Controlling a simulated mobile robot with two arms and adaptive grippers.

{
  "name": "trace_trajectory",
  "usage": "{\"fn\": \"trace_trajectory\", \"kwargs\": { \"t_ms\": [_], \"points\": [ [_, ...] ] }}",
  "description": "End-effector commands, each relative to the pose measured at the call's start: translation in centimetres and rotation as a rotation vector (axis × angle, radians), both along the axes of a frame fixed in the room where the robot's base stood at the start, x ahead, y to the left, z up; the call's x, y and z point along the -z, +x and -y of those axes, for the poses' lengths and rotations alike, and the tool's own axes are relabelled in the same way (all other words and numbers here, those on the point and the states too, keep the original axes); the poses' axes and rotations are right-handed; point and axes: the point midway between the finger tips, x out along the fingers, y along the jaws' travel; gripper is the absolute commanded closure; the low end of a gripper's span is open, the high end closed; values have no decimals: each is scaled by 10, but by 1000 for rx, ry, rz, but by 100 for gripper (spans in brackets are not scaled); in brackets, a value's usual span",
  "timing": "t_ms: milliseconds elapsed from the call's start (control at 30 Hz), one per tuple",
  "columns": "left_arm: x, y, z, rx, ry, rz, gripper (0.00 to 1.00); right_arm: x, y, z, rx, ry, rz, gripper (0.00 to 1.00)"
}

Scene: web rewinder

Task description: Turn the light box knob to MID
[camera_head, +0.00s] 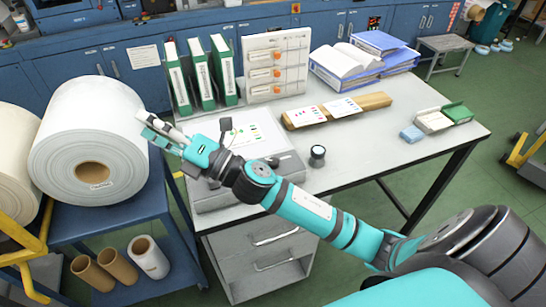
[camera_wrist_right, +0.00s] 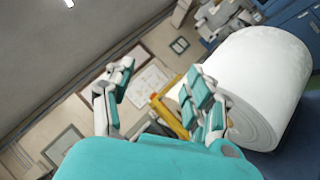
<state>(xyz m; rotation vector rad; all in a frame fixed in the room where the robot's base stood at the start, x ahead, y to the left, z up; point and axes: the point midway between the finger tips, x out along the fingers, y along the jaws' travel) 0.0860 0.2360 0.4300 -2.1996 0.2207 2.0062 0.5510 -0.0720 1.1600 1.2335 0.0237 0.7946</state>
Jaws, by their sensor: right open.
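My right gripper (camera_head: 144,124) is open and empty, beyond the box's left side, near the large white roll (camera_head: 85,135). In the right wrist view, the two fingers of this gripper (camera_wrist_right: 160,78) stand wide apart with nothing between them. My left gripper is not in view.
A small round black-and-white object (camera_head: 317,156) stands right of the box.

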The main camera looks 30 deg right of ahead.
Motion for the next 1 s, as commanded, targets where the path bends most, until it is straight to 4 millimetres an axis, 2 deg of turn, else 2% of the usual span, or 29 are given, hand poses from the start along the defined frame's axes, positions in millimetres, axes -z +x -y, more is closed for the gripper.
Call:
{"fn": "trace_trajectory", "kwargs": {
  "t_ms": [33,100,200,267,333,367,433,467,500,567,600,700,733,833,900,1000],
  "points": [
    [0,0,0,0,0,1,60,-16,-6,-20,-68,-158,161,45],
    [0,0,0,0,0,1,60,-22,-20,-46,-170,-388,381,45],
    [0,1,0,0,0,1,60,-8,-36,-67,-318,-723,674,45],
    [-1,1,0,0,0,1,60,10,-41,-66,-414,-926,831,45],
    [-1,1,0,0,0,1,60,34,-42,-52,-538,-1163,989,45],
    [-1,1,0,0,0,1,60,44,-40,-42,-595,-1263,1049,45],
    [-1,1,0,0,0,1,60,65,-32,-6,-744,-1494,1157,45],
    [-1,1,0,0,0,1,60,72,-28,13,-813,-1589,1191,45],
    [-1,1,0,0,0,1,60,79,-22,42,-911,-1708,1220,45],
    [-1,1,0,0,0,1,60,82,-15,87,-1061,-1866,1234,45],
    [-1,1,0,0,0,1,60,80,-12,117,-1159,-1952,1228,45],
    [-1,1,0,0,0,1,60,67,-10,183,-1376,-2107,1165,45],
    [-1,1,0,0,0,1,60,62,-11,198,-1429,-2133,1141,45],
    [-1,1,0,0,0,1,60,49,-15,234,-1559,-2189,1074,45],
    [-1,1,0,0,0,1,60,44,-18,247,-1609,-2202,1046,45],
    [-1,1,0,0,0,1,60,48,-19,252,-1633,-2205,1032,45]
  ]
}}
